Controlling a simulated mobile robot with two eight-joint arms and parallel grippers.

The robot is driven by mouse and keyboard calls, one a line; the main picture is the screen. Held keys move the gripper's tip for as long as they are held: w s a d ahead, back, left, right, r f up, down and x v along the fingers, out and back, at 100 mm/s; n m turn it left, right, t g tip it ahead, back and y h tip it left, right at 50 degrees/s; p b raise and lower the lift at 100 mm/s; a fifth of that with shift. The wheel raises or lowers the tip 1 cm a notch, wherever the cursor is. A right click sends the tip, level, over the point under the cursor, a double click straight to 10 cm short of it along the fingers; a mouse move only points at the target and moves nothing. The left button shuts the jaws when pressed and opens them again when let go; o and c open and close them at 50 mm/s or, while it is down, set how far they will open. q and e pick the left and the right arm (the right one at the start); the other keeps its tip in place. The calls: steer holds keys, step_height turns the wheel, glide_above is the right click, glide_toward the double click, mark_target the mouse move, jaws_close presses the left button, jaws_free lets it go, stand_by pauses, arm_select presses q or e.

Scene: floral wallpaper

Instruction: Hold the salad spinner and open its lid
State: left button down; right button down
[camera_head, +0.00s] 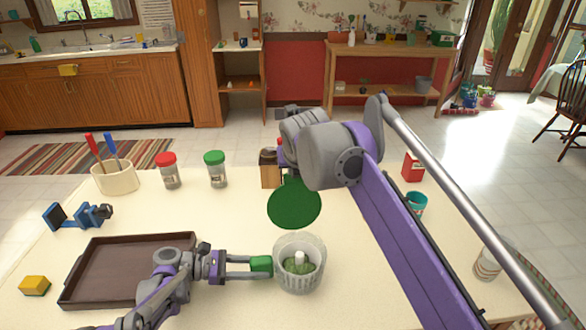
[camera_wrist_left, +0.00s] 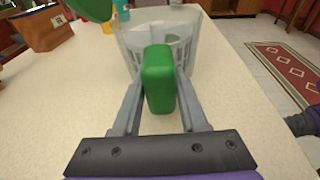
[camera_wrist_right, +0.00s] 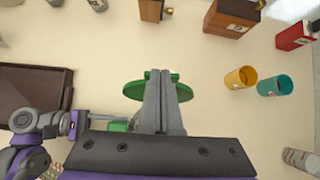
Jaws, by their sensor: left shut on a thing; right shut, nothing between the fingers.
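The salad spinner's clear ribbed bowl (camera_head: 300,272) stands on the table with green contents and a white post inside; its top is uncovered. Its green side handle (camera_head: 261,264) is between my left gripper's fingers (camera_head: 258,264), and the left wrist view shows the handle (camera_wrist_left: 158,78) clamped there. The round green lid (camera_head: 294,205) is apart from the bowl, behind it. It also shows in the right wrist view (camera_wrist_right: 133,91), under my right gripper (camera_wrist_right: 160,74), whose fingers are shut together. I cannot tell whether they touch the lid; my right arm hides them in the head view.
A brown tray (camera_head: 130,262) and yellow sponge (camera_head: 35,285) lie left. A utensil crock (camera_head: 115,178), a red-lidded jar (camera_head: 169,172) and a green-lidded jar (camera_head: 216,170) stand behind. A red box (camera_head: 413,167) and teal cup (camera_head: 415,204) are right. Bare table lies in front of the jars.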

steer(key=v, duration=1.1)
steer(key=shift+s+r, duration=0.3)
arm_select(q)
steer(key=shift+c, duration=1.8)
jaws_free()
